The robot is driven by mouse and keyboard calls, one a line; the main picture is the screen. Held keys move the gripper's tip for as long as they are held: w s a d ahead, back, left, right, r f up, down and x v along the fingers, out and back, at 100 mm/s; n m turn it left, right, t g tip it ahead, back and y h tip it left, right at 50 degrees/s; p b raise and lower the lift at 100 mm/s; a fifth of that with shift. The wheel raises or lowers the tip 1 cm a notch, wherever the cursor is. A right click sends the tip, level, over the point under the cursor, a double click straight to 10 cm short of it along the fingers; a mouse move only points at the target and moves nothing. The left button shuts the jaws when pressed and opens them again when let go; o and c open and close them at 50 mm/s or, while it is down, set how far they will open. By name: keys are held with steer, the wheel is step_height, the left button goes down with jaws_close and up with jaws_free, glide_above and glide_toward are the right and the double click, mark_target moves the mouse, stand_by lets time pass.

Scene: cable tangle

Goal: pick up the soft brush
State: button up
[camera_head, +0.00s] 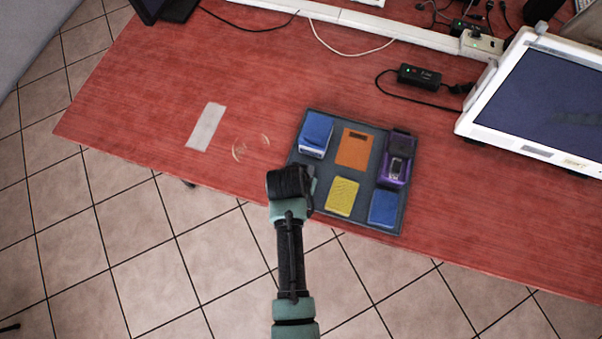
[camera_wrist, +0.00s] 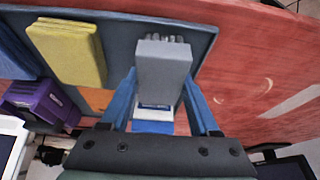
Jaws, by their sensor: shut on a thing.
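My gripper (camera_head: 291,184) is at the left front edge of a dark tray (camera_head: 350,215) on the red table. In the wrist view its two blue fingers (camera_wrist: 160,76) are shut on a grey block with short bristle-like tips at its far end, which I take to be the soft brush (camera_wrist: 163,60). The brush lies over the tray in that view; I cannot tell whether it touches the tray. In the head view my gripper mostly hides it.
The tray holds a blue-topped white box (camera_head: 316,133), an orange piece (camera_head: 354,148), a purple holder (camera_head: 395,172), a yellow pad (camera_head: 342,196) and a blue pad (camera_head: 384,208). A monitor (camera_head: 550,100) and cables are at right. The table's left is mostly clear.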

steer(key=c, duration=0.3)
steer(key=shift+r, duration=0.1)
step_height(320, 180, up, 10)
steer(key=shift+f, duration=0.1)
